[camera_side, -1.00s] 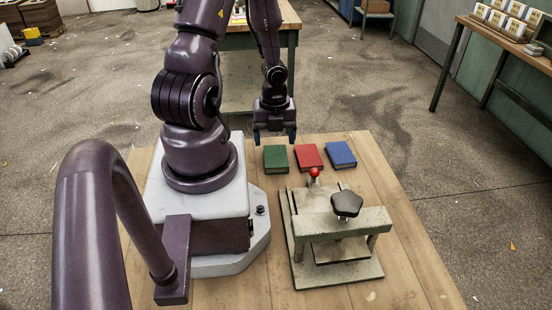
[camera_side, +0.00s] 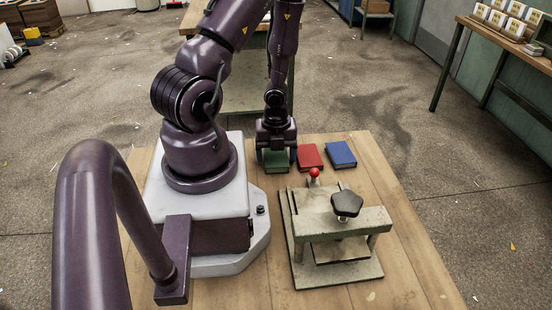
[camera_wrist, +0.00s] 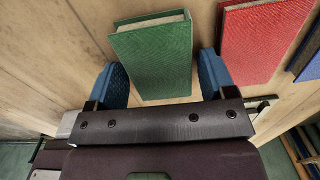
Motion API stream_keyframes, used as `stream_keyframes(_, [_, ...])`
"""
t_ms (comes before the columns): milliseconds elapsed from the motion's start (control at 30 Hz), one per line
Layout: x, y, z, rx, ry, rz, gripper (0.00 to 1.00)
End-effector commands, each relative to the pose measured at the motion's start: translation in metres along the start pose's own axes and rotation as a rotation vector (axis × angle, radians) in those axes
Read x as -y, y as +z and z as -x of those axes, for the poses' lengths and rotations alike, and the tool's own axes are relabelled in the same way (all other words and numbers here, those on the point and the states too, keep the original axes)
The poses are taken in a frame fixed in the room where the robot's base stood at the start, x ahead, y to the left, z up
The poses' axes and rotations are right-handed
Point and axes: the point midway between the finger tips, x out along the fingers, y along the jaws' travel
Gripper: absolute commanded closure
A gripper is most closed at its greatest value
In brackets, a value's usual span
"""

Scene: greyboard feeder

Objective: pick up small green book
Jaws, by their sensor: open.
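The small green book (camera_side: 276,160) lies on the wooden table, the leftmost of three books in the side view. In the wrist view the green book (camera_wrist: 155,58) sits between the two blue finger pads, with a gap on each side. My gripper (camera_side: 276,158) is open and straddles the book from above, hiding part of it in the side view. In the wrist view my gripper (camera_wrist: 163,80) has one pad left and one pad right of the book. I cannot tell exactly how far down the fingers reach.
A red book (camera_side: 310,156) lies close to the right of the green one, with a blue book (camera_side: 341,154) beyond it. A press-like fixture (camera_side: 336,235) with a red knob (camera_side: 314,172) stands in front on the wooden table (camera_side: 410,255). The right finger is near the red book.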

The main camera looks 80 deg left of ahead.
Motion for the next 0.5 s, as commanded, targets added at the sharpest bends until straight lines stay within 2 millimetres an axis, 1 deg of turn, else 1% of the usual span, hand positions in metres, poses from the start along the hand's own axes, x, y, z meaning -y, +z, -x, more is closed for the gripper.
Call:
stream_keyframes(267, [0.0000,0.0006,-0.0022,0.003,0.000,-0.001,0.23])
stream_keyframes(300, [-0.0001,0.0006,-0.0022,0.002,0.000,-0.001,0.26])
stream_keyframes(367, [-0.0001,0.0006,-0.0022,0.002,0.000,-0.001,0.40])
stream_keyframes(400, [-0.0001,0.0005,-0.0022,0.002,0.000,-0.001,0.49])
stream_keyframes(433, [-0.0001,0.0005,-0.0022,0.002,0.000,-0.001,0.56])
stream_keyframes(467, [-0.0001,0.0005,-0.0021,0.002,0.000,-0.001,0.61])
stream_keyframes(500, [-0.0001,0.0005,-0.0021,0.002,0.000,-0.001,0.61])
